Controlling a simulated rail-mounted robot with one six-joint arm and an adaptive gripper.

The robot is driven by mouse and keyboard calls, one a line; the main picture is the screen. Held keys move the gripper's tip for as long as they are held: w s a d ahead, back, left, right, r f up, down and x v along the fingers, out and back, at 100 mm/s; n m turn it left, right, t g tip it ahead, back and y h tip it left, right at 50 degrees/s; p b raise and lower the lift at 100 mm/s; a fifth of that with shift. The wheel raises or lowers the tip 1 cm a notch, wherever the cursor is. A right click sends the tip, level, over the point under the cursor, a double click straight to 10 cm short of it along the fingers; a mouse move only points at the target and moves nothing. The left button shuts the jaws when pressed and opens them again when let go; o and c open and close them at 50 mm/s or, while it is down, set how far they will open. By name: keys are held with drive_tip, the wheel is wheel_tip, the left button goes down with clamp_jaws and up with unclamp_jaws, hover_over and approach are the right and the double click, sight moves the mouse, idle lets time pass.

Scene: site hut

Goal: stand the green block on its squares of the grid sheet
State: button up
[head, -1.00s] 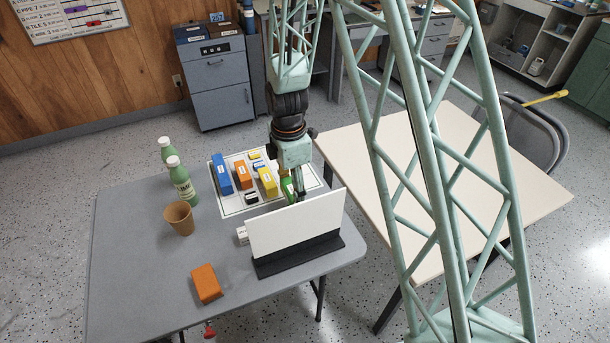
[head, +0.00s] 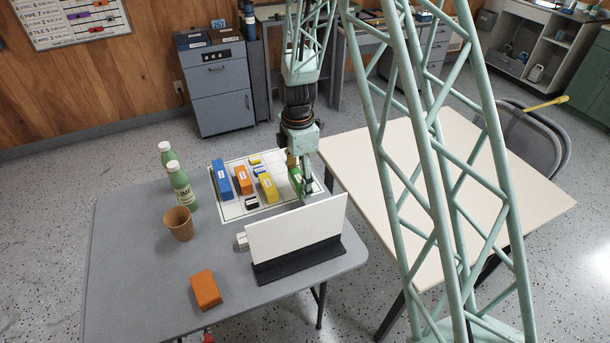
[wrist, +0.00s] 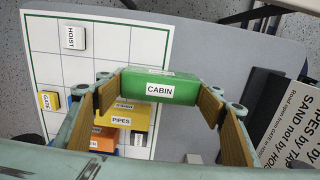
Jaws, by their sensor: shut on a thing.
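The green block (wrist: 160,87), labelled CABIN, is between the fingers of my gripper (wrist: 160,98) in the wrist view. My gripper is shut on it. In the head view the green block (head: 294,176) shows partly behind my gripper (head: 303,184), over the right part of the grid sheet (head: 232,209). The grid sheet (wrist: 50,35) also shows in the wrist view, with bare squares at its top. I cannot tell whether the block touches the sheet. A yellow PIPES block (wrist: 122,119) is close beside it, partly hidden by it.
On the sheet are a blue block (head: 221,178), an orange block (head: 243,180), a yellow block (head: 268,186) and smaller pieces. A white board (head: 295,228) stands close in front of my gripper. Green bottles (head: 180,186), a brown cup (head: 179,224) and an orange block (head: 205,290) are farther left.

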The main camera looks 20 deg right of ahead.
drive_tip(key=w+d, duration=0.1)
drive_tip(key=w, duration=0.1)
drive_tip(key=w+d, duration=0.1)
drive_tip(key=w, duration=0.1)
drive_tip(key=w+d, duration=0.1)
drive_tip(key=w, duration=0.1)
drive_tip(key=shift+w+d+f+b, duration=0.15)
drive_tip(key=shift+d+f+b, duration=0.15)
drive_tip(key=shift+b, duration=0.1)
drive_tip(key=shift+w, duration=0.15)
drive_tip(key=shift+w+d+f, duration=0.1)
drive_tip(key=shift+w+d, duration=0.1)
drive_tip(key=shift+f+b, duration=0.65)
drive_tip(key=shift+f, duration=1.05)
drive_tip(key=shift+f, duration=0.1)
drive_tip(key=o, duration=0.9)
wheel_tip(320, 180, up, 12)
drive_tip(key=shift+r+p, duration=0.1)
drive_tip(key=shift+p, duration=1.1)
